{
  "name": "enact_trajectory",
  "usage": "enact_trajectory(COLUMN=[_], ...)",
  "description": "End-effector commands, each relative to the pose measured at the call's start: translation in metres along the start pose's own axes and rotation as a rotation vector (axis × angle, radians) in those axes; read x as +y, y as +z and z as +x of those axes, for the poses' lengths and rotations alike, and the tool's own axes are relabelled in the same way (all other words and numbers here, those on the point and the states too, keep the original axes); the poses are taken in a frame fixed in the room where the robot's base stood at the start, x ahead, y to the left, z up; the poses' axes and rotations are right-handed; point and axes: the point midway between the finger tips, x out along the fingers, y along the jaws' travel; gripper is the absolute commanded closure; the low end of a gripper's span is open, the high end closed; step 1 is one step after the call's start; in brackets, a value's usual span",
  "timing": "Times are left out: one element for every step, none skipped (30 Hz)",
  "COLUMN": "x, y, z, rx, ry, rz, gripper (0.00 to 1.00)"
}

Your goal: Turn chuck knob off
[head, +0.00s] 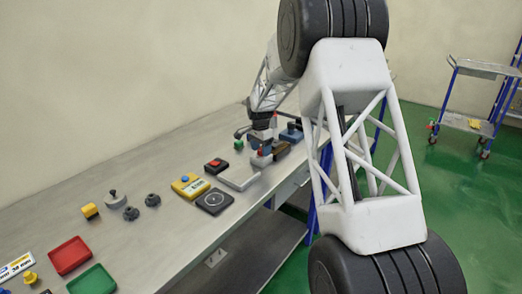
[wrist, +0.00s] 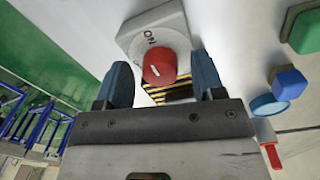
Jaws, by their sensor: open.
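The chuck knob (wrist: 159,66) is a red round knob with a white mark, on a light grey plate (wrist: 135,42) lettered ON. In the wrist view it shows between the two blue fingertips of my gripper (wrist: 161,77), which are apart on its left and right. My gripper is open, and I cannot tell whether either finger touches the knob. In the head view my gripper (head: 262,146) is low over the far part of the bench, and a little red shows at it. The lower part of the knob's plate is hidden behind my gripper.
In the wrist view a green block (wrist: 305,32), a blue button (wrist: 288,83) and a red lever (wrist: 268,140) lie to the right. In the head view a yellow box (head: 190,186), a black disc plate (head: 215,201) and a red tray (head: 69,255) stand on the bench (head: 160,240).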

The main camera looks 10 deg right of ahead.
Motion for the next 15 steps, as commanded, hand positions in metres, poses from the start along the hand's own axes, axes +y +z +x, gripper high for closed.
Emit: enact_trajectory(x=[0.0,0.0,0.0,0.0,-0.0001,-0.0001,-0.0001,-0.0001,-0.0001,-0.0001,-0.0001,-0.0001,-0.0001,-0.0001,-0.0001], y=[0.0,0.0,-0.0001,-0.0001,-0.0001,-0.0001,-0.0001,-0.0001,-0.0001,-0.0001,-0.0001,-0.0001,-0.0001,-0.0001,-0.0001], z=[0.0022,0.0031,0.004,0.0044,0.0046,0.0048,0.0048,0.0047,0.0047,0.0047,0.0046,0.0046,0.0046,0.0045,0.0045], rx=[0.0,0.0,0.0,0.001,0.001,0.001,0.001,0.001,0.001,0.001,0.001,0.001,0.001,0.001,0.001], ry=[0.0,0.0,-0.001,-0.001,-0.001,-0.001,-0.001,-0.001,-0.001,-0.001,-0.001,-0.001,-0.001,-0.001,-0.001], rz=[0.0,0.0,0.0,0.0,0.0,0.0,0.0,0.0,0.0,0.0,0.0,0.0,0.0,0.0,0.0], gripper=[0.38,0.38,0.38,0.38,0.38,0.38,0.38,0.38,0.38,0.38,0.38,0.39,0.44,0.48,0.54])
